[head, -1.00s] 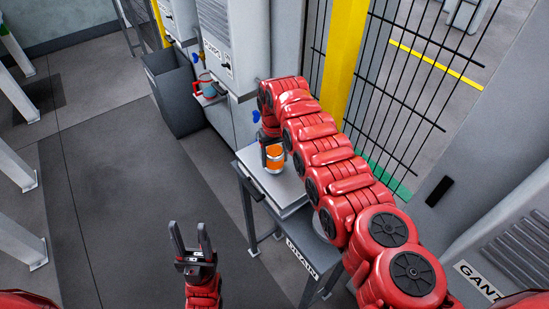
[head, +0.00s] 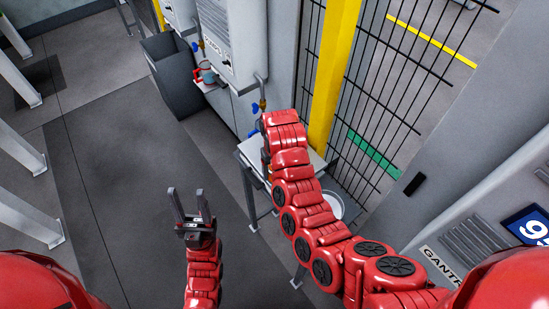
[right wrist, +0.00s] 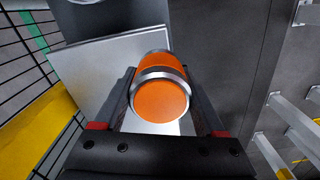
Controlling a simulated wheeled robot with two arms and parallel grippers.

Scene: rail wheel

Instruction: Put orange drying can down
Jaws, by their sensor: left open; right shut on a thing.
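The orange can (right wrist: 160,97) with metal bands is between the fingers of my right gripper (right wrist: 160,105) in the right wrist view. Its round orange end faces the camera, and a pale tabletop (right wrist: 80,75) lies behind it. I cannot tell whether the can touches that top. In the head view the red right arm hides the can and nearly all of the right gripper; the table's pale top (head: 315,163) shows beside the arm. My left gripper (head: 187,204) is open and empty over the floor, left of the table.
A white round basin (head: 333,204) is partly behind my right arm. A wire fence (head: 372,95) with a yellow post (head: 332,80) stands behind the table. Grey cabinets (head: 230,45) and a dark bin (head: 173,84) are farther back.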

